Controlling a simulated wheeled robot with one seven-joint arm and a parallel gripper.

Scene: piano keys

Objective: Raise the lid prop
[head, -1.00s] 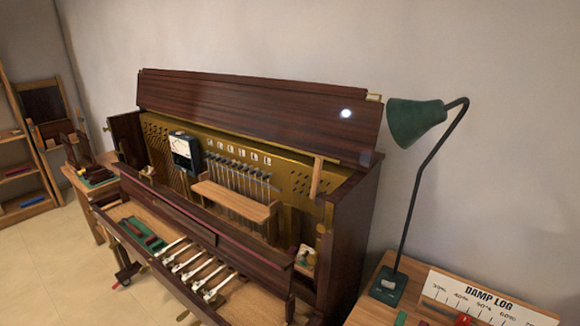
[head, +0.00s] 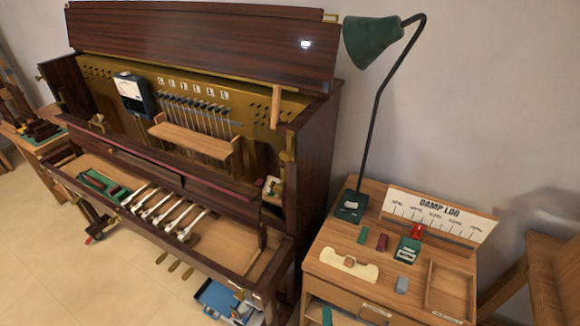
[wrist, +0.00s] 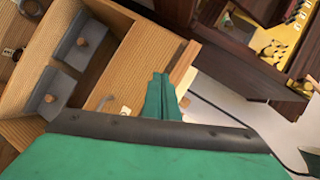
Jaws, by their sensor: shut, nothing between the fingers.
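A short light wooden bar (head: 276,106), which looks like the lid prop, stands nearly upright inside the piano at the right end of the brass plate. The dark wooden lid (head: 205,48) leans up behind it. I cannot tell whether the bar touches the lid. My gripper (wrist: 162,78) shows in the wrist view as two green fingers, shut together and empty. It is over wooden furniture, with the dark piano side (wrist: 258,68) off to the right. The gripper does not show in the head view, and I cannot make out the prop in the wrist view.
A gauge (head: 133,96) and a wooden shelf (head: 190,138) are in the piano. A green lamp (head: 373,42) rises close to its right side from a side table (head: 335,238). A blue toolbox (head: 216,298) is on the floor below.

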